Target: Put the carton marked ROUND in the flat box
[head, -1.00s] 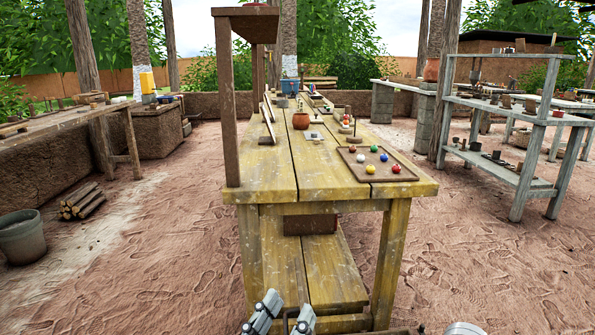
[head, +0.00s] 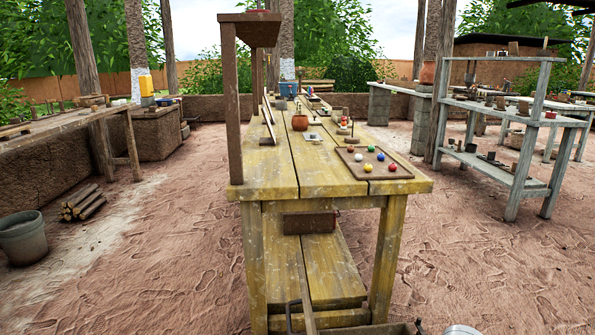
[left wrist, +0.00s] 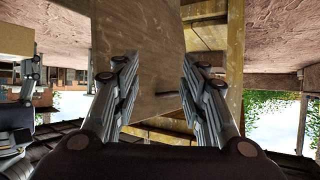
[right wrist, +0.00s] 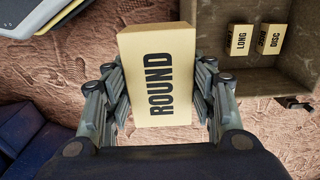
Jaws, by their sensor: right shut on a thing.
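My right gripper (right wrist: 158,95) is shut on the carton marked ROUND (right wrist: 158,75), a cream block held upright between its fingers in the right wrist view. An open brown box (right wrist: 205,75) lies beyond to the right, with cartons marked LONG (right wrist: 240,40) and DISC (right wrist: 271,39) inside; I cannot tell whether it is the flat box. My left gripper (left wrist: 160,62) has its fingers apart, with a brown wooden panel (left wrist: 150,40) showing between them.
A yellow wooden table (head: 275,180) stands ahead, with a tray of coloured balls (head: 352,168) on top and a reddish-brown box (head: 310,222) under its top. A grey bucket (head: 22,238) and firewood (head: 82,203) are at left.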

